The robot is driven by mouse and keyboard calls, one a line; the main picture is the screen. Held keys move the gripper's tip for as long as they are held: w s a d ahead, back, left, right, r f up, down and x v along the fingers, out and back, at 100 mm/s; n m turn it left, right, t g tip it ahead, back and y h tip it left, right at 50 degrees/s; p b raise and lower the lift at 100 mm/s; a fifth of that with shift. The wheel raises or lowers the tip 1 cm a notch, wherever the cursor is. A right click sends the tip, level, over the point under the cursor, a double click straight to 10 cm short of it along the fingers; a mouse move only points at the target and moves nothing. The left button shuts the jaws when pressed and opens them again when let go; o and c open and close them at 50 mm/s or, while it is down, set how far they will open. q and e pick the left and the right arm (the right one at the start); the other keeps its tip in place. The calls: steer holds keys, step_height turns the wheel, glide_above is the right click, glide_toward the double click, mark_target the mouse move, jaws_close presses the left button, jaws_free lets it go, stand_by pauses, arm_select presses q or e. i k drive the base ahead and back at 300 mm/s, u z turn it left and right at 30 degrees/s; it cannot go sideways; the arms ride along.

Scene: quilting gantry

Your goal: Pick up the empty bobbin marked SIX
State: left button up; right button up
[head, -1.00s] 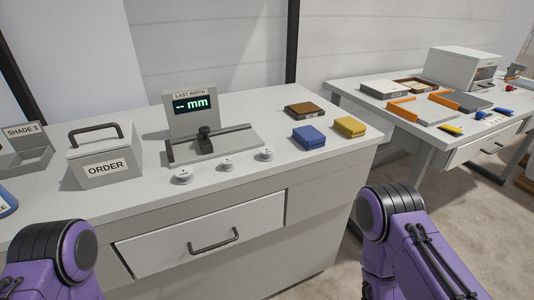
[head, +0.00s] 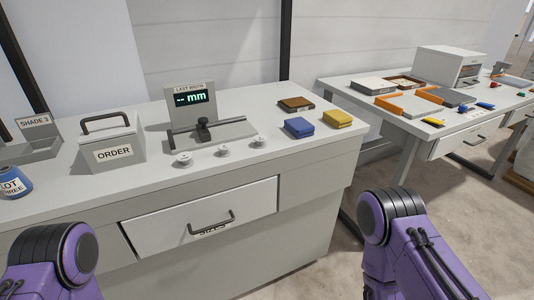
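Several small white-grey bobbins stand in a row on the grey worktop (head: 90,183): a left one (head: 183,159), a middle one (head: 223,151) and a right one (head: 258,142). They are in front of the width gauge (head: 215,132), whose display reads "-- mm". Any marking on the bobbins is too small to read, so I cannot tell which is SIX. Only purple and black links of my two arms show at the lower left and lower right. Neither gripper is in view.
A blue labelled spool (head: 12,183) is at the far left. Blue (head: 299,127) and yellow (head: 337,118) folded pieces lie right. A drawer (head: 200,215) is below. A second table (head: 375,108) stands right, across a floor gap.

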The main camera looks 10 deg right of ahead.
mark_target(259, 139)
steer(key=k, duration=1)
steer(key=z, duration=0.85)
steer(key=i, duration=1.5)
steer(key=u, duration=0.4)
